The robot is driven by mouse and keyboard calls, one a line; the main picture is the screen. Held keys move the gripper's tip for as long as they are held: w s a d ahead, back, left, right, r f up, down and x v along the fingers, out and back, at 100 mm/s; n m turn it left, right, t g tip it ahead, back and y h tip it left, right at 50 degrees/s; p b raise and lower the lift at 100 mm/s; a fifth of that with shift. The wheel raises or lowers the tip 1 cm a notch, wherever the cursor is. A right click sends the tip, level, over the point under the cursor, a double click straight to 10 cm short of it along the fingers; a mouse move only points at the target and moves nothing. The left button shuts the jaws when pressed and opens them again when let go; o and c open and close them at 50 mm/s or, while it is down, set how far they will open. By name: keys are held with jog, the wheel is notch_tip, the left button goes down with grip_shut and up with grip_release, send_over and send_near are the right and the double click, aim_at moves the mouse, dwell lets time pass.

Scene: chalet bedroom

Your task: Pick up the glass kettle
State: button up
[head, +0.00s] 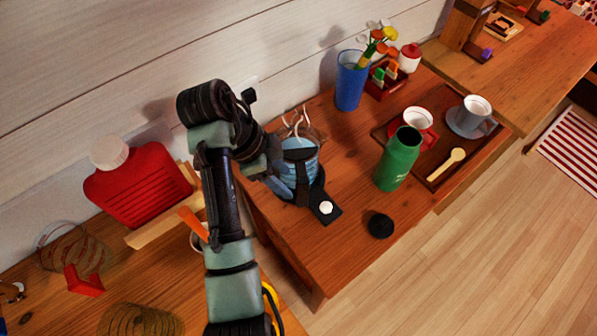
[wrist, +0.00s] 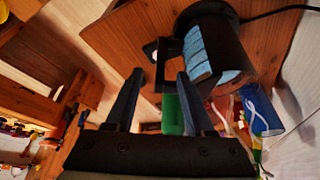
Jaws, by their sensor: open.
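The glass kettle (head: 300,150), with blue showing through its side and pale wisps above it, stands upright on a black base with a white button at the near left of the wooden cabinet top. In the wrist view the kettle (wrist: 212,52) is at upper right, its black handle (wrist: 161,68) reaching down between my fingertips. My gripper (wrist: 160,78) is open, its fingers on either side of the handle; I cannot tell whether either touches it. In the head view my gripper (head: 283,182) is beside the kettle's left side, partly hidden by my arm.
A green bottle (head: 398,160) and a black lid (head: 380,225) stand right of the kettle. A blue cup (head: 350,82) is behind. A brown tray (head: 437,180) holds cups and a spoon. A red bottle (head: 140,185) is at left. The cabinet's front is clear.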

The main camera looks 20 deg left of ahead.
aim_at(300, 193)
jog(key=shift+b+x, duration=0.75)
jog(key=shift+x, duration=4)
jog(key=shift+a, duration=0.1)
grip_shut()
jog(key=shift+w+r, duration=0.15)
jog(key=shift+r, duration=0.05)
